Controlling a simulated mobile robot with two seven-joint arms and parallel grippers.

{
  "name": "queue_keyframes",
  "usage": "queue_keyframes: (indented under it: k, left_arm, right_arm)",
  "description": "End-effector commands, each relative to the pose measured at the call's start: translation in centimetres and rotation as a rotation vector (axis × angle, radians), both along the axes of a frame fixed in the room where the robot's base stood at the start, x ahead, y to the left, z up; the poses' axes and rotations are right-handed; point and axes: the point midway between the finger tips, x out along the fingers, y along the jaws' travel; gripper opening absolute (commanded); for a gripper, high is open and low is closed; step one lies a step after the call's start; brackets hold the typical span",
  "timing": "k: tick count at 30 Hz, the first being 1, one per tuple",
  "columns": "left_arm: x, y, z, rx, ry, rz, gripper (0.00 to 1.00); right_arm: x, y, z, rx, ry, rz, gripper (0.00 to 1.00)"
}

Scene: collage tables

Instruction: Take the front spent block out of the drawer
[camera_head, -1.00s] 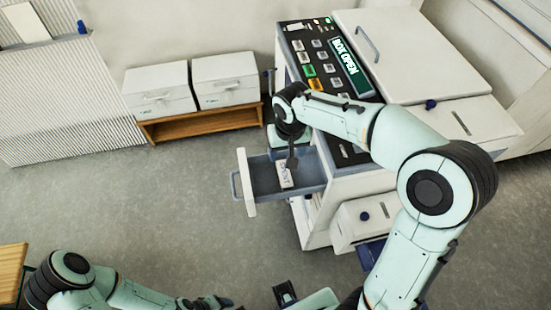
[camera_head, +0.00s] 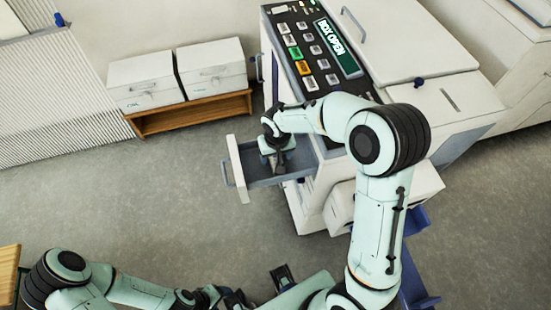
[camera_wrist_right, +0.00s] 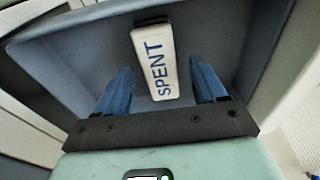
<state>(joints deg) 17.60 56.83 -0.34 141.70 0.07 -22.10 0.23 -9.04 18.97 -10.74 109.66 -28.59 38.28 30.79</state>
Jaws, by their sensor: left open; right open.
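The open drawer (camera_head: 238,170) sticks out to the left from the white machine in the head view. In the right wrist view, a white block marked SPENT (camera_wrist_right: 155,62) lies in the blue-grey drawer, its far end dark. My right gripper (camera_wrist_right: 160,80) is open, its blue fingers on either side of the block's near end with gaps to both. In the head view my right gripper (camera_head: 278,162) is over the drawer and hides the block. My left gripper (camera_head: 235,298) is open, low at the bottom edge of the head view, far from the drawer.
The machine's panel (camera_head: 312,50) reads BOX OPEN. Two white boxes (camera_head: 145,80) stand on a wooden stand (camera_head: 195,115) at the back left. A wooden table edge (camera_head: 9,275) shows at lower left. The floor left of the drawer is clear.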

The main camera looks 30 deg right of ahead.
Motion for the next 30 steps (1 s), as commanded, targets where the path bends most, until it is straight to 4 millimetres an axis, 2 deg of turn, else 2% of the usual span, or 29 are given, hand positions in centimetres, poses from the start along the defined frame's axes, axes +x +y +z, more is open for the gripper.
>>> queue_keyframes:
  k: [3,9,11,12,15,25,30]
  left_arm:
    - [0.0,0.0,0.0,0.0,0.0,0.0,0.69]
    - [0.0,0.0,0.0,0.0,0.0,0.0,0.69]
    - [0.0,0.0,0.0,0.0,0.0,0.0,0.69]
    - [0.0,0.0,0.0,0.0,0.0,0.0,0.69]
    - [0.0,0.0,0.0,0.0,0.0,0.0,0.69]
    - [0.0,0.0,0.0,0.0,0.0,0.0,0.69]
    - [0.1,0.0,0.1,0.0,-0.001,0.0,0.69]
  right_arm:
    - [0.1,0.0,-0.8,0.0,0.0,0.0,0.7]
    - [0.1,0.0,-0.8,0.0,-0.001,0.0,0.7]
    - [0.1,0.0,-0.8,0.0,-0.001,0.0,0.51]
    - [0.1,0.0,-0.7,0.0,-0.001,0.0,0.38]
    - [0.1,0.0,-0.7,0.0,-0.001,0.0,0.11]
    - [0.1,0.0,-0.5,0.0,-0.002,0.0,0.1]
    - [0.2,0.0,0.9,0.001,-0.004,0.0,0.1]
